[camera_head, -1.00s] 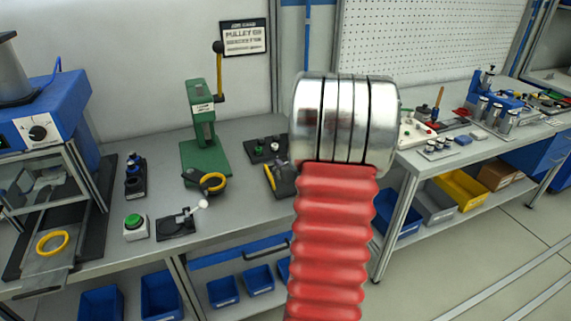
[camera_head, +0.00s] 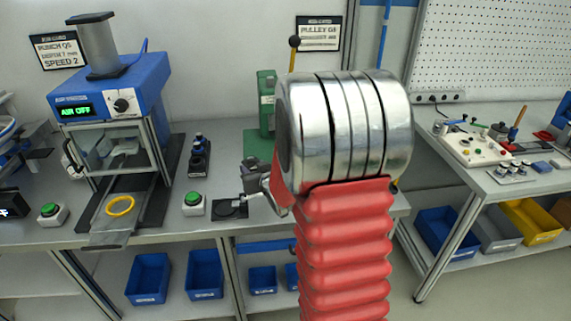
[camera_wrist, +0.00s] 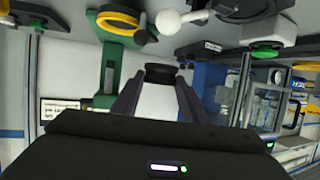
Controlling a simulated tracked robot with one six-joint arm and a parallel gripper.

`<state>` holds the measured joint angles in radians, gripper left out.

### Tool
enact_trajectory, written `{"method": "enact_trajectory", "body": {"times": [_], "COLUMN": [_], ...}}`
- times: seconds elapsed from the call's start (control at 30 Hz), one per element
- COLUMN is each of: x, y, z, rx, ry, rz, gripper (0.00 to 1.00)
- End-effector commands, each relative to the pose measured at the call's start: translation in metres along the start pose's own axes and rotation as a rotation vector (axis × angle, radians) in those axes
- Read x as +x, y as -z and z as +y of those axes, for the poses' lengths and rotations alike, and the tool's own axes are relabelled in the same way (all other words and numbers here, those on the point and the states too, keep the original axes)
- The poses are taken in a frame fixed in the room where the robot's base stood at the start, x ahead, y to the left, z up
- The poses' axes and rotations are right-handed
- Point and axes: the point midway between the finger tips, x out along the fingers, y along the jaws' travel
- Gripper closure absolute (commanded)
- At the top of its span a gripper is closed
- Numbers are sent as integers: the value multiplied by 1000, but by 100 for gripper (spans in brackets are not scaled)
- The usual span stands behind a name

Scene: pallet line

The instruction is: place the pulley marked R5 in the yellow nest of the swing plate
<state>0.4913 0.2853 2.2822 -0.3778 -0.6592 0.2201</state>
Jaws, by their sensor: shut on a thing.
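My gripper (camera_wrist: 160,82) is shut on a small dark round part (camera_wrist: 160,72), seen nearly edge-on between the fingertips in the wrist view. No R5 mark can be read on it. In the head view my arm hides this nest, and the gripper (camera_head: 257,178) shows only partly, left of my red arm sleeve.
A blue machine (camera_head: 110,95) reading AIR OFF stands at left, with another yellow ring (camera_head: 120,206) on its sliding tray. A green button (camera_head: 193,198) and a white-knobbed lever (camera_wrist: 172,22) are nearby. A second bench (camera_head: 500,180) stands at right.

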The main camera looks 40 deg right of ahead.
Motion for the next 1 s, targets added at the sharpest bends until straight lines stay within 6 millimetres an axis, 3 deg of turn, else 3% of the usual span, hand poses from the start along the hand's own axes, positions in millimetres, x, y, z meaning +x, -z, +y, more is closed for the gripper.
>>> {"method": "enact_trajectory", "body": {"times": [0.1,0.6,0.8,1.0], "x": [1,-26,-38,-40], "y": [1,-15,-22,-23], "z": [-45,-205,-239,-244], "rx": [-16,-77,-93,-96], "ry": [43,193,226,231], "rz": [0,-20,-29,-30], "gripper": [86,86,86,86]}}
